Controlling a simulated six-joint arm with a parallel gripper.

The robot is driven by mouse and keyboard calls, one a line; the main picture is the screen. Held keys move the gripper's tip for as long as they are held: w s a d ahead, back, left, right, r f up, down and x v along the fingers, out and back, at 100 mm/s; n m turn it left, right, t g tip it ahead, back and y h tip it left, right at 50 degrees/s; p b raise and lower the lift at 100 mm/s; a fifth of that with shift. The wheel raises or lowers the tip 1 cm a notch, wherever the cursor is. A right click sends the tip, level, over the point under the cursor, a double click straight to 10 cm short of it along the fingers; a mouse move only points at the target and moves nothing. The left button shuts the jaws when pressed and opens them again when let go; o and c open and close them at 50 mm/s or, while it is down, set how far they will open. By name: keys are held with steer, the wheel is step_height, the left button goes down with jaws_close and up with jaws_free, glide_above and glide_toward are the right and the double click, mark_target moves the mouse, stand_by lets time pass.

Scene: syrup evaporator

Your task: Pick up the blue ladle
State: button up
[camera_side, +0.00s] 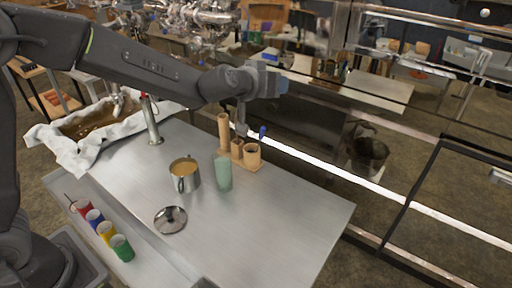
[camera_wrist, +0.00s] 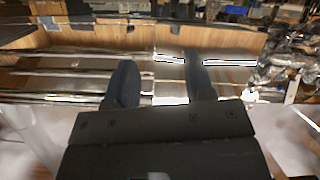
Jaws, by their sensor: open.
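A small blue piece (camera_side: 262,131), which looks like the handle end of the blue ladle, stands up over the wooden holder (camera_side: 252,156) on the metal table. The rest of the ladle is hidden or too small to tell. My gripper (camera_side: 241,130) is above the holder, pointing down, just left of the blue piece in the side view. In the wrist view my gripper (camera_wrist: 161,82) shows two dark fingers spread apart, with only blurred background between them. I cannot make out the ladle in the wrist view.
A pale green cup (camera_side: 223,173) and a metal mug (camera_side: 185,175) with amber liquid stand beside the holder. A round metal lid (camera_side: 171,219) lies nearer. Several coloured cups, including a green one (camera_side: 122,248), line the left edge. The table's right part is clear.

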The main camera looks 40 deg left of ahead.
steer(key=w+f+n+y, duration=0.2)
steer(key=w+f+y, duration=0.1)
steer(key=w+f, duration=0.3)
steer(key=n+y, duration=0.3)
steer(key=y, duration=0.7)
glide_toward(263, 133)
steer(key=shift+g, duration=0.4)
steer(key=x, duration=0.5)
steer(key=shift+w+f, duration=0.15)
steer(key=shift+f, duration=0.15)
steer(key=shift+r+x, duration=0.15)
steer(key=shift+x, duration=1.25)
steer(key=shift+r+x, duration=0.2)
steer(key=shift+x, duration=1.25)
steer(key=shift+c, duration=0.3)
steer(key=c, duration=0.8)
steer(key=shift+r, duration=0.1)
